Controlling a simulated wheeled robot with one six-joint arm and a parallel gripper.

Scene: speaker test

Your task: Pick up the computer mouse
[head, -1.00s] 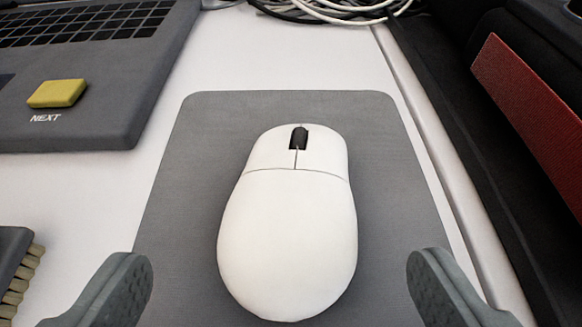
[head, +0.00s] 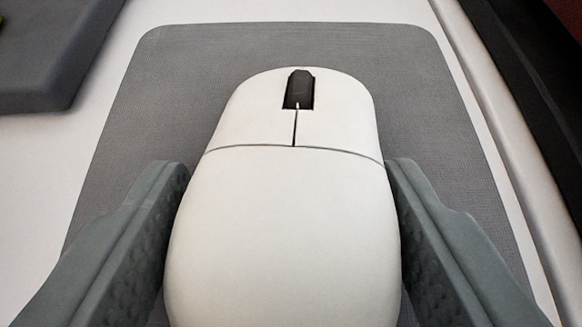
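The white computer mouse (head: 285,235) fills the lower middle of the head view, with its dark scroll wheel (head: 299,89) facing away from me. Its near end is cut off by the bottom edge. The grey mouse pad (head: 200,75) is under it; I cannot tell whether the mouse rests on it or is slightly raised. My gripper (head: 287,190) has one finger along each side of the mouse, and both fingers appear to press against its sides. The exact contact low on the sides is hidden.
A dark grey laptop corner (head: 50,60) lies at the upper left on the white table (head: 85,150). A black edge or case (head: 535,100) runs along the right side. The pad beyond the mouse is clear.

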